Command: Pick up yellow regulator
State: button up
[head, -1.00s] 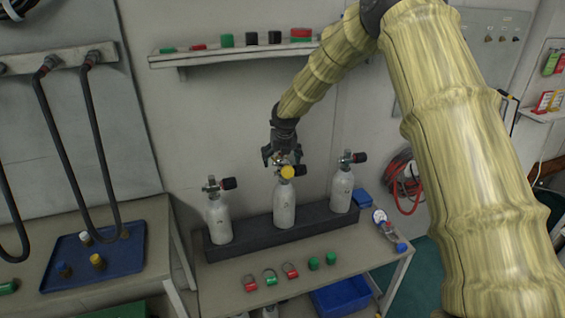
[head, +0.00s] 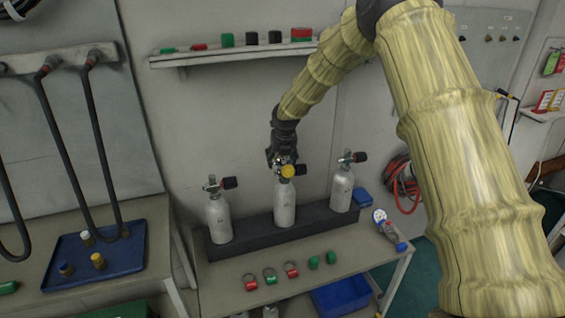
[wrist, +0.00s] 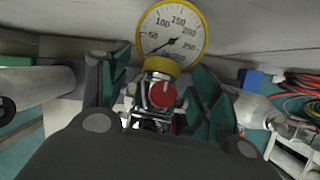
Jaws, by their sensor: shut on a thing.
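The yellow regulator (head: 288,171) sits at the top of the middle white cylinder (head: 284,203) in the head view. In the wrist view, its round yellow-rimmed gauge (wrist: 171,33) stands beyond my fingers, above a metal body with a red knob (wrist: 162,94). My gripper (head: 284,158) is at the cylinder's top, with its fingers on both sides of the regulator and shut on it. The wrist view shows the green finger pads (wrist: 163,95) flanking the metal body. The lower part of the regulator and its joint with the valve are hidden.
Green and red rings lie in front on the bench. A blue tray (head: 75,272) is at left; a shelf (head: 200,60) is above.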

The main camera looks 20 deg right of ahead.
jog(key=shift+r, duration=0.1)
notch_tip(320, 180, up, 7)
jog(key=shift+b, duration=0.85)
jog(key=s+a+b, duration=0.2)
jog(key=s+b, duration=0.1)
jog(key=s, duration=1.4)
jog(key=shift+s+a, duration=0.15)
jog(key=shift+s, duration=0.25)
jog(key=s+a+f+m+g, duration=0.2)
jog(key=s+f+m, duration=0.3)
jog(key=f+m, duration=0.4)
jog(key=s+a+f+m+g, duration=0.2)
jog(key=s+f+m+g, duration=0.2)
jog(key=f+m, duration=0.6)
jog(key=s+a+f+m+g, duration=0.2)
jog(key=s+f+m, duration=0.4)
jog(key=m, duration=0.9)
jog(key=shift+s+a+f+m+g+y, duration=0.35)
jog(key=shift+a+f, duration=0.25)
jog(key=shift+f, duration=1.3)
jog(key=shift+w, duration=0.1)
